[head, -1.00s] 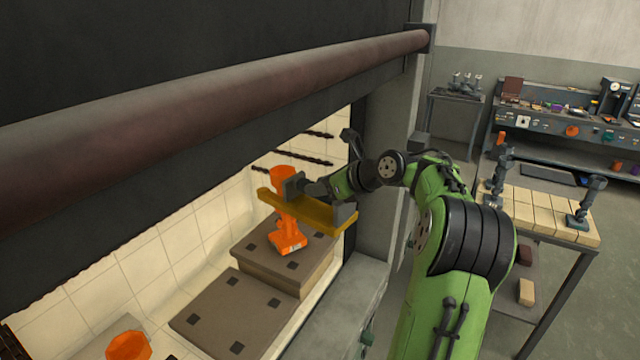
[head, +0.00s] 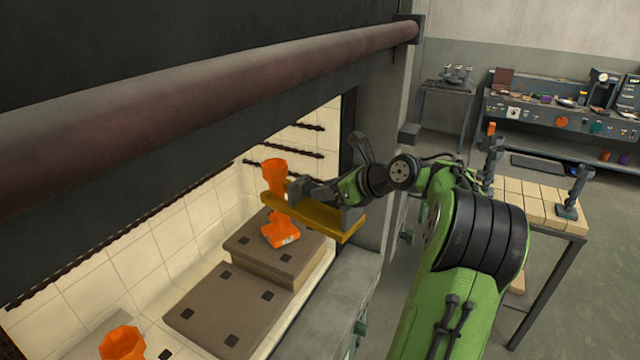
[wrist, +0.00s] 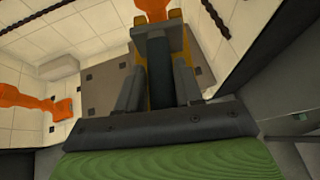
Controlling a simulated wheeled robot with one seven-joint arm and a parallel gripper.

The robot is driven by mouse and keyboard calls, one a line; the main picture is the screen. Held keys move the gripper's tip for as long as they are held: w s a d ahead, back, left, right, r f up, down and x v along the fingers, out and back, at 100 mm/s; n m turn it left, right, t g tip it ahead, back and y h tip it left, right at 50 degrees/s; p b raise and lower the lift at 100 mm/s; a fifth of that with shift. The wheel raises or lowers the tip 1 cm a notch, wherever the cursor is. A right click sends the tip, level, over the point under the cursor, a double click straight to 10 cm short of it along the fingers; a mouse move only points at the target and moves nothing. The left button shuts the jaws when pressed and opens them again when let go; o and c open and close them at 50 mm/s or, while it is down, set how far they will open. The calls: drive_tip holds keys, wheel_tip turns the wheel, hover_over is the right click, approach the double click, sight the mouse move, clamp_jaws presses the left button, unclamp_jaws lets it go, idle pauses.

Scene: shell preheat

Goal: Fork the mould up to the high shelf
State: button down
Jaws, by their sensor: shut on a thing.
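The orange mould (head: 274,185), narrow-waisted with a wide top and foot, stands upright on the raised brown high shelf (head: 292,262) inside the kiln opening. My gripper (head: 322,194) is shut on the dark grip of the yellow fork (head: 335,226). The fork lies level beside the mould's waist, below its flared top. Whether it touches the mould I cannot tell. The wrist view shows the fork (wrist: 203,68) ahead of my gripper (wrist: 158,78), with the mould (wrist: 152,9) at the top edge between its tines.
A lower brown shelf (head: 215,310) lies in front of the raised one, empty. Another orange piece (head: 122,342) stands at the lower left. A thick pipe (head: 210,95) crosses above the opening; its grey side post (head: 385,150) is close to my arm. A brick-topped table (head: 530,205) stands right.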

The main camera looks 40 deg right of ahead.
drive_tip(key=shift+s+d+r, duration=0.1)
drive_tip(key=shift+s+r, duration=0.05)
drive_tip(key=shift+s, duration=0.5)
drive_tip(key=shift+s+d+r+p, duration=0.1)
drive_tip(key=shift+s+d, duration=0.05)
drive_tip(key=shift+s, duration=0.7)
drive_tip(key=shift+s+d+r+p, duration=0.1)
drive_tip(key=shift+s+d, duration=0.05)
drive_tip(key=shift+s, duration=0.65)
drive_tip(key=shift+s+d+r+p, duration=0.1)
drive_tip(key=shift+s+d, duration=0.05)
drive_tip(key=shift+s, duration=0.7)
drive_tip(key=shift+f, duration=0.1)
drive_tip(key=shift+s+d, duration=0.25)
drive_tip(key=shift+s, duration=1)
drive_tip(key=shift+s+d, duration=0.2)
drive_tip(key=shift+s, duration=1.05)
drive_tip(key=shift+s+d, duration=0.25)
drive_tip(key=shift+s, duration=1)
drive_tip(key=shift+s+d, duration=0.2)
drive_tip(key=shift+s, duration=1)
